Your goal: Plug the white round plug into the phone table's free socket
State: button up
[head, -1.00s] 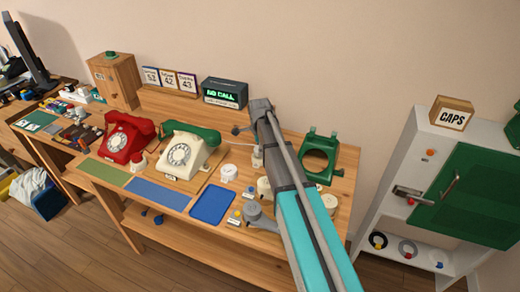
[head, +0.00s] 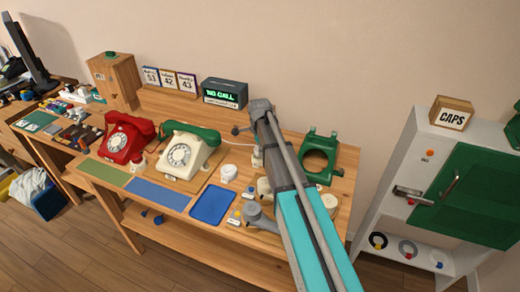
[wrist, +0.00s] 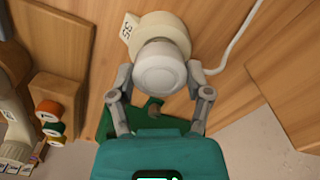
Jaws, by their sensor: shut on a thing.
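In the wrist view, my gripper (wrist: 160,88) is shut on the white round plug (wrist: 160,68), with one finger on each side of it. Behind the plug is a cream round fitting (wrist: 166,24) with a number tag, on wood; it lines up closely with the plug. I cannot tell whether the two touch or whether the plug is seated. A white cord (wrist: 240,45) runs from beside the plug to the top edge. In the head view my arm hides the gripper; a small white piece (head: 257,157) shows beside the arm on the phone table (head: 150,105).
The cream phone (head: 186,152) and red phone (head: 122,140) stand left of my arm. A blue mat (head: 212,204) lies in front. A green frame (head: 319,158) stands right of the arm. The dark call box (head: 224,93) is at the back. A white cabinet (head: 411,165) stands further right.

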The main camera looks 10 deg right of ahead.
jog(key=shift+f+b, duration=0.65)
jog(key=shift+b, duration=0.05)
dwell(0.6)
jog(key=o, duration=1)
jog(key=shift+o, duration=0.2)
jog(key=shift+r, duration=0.25)
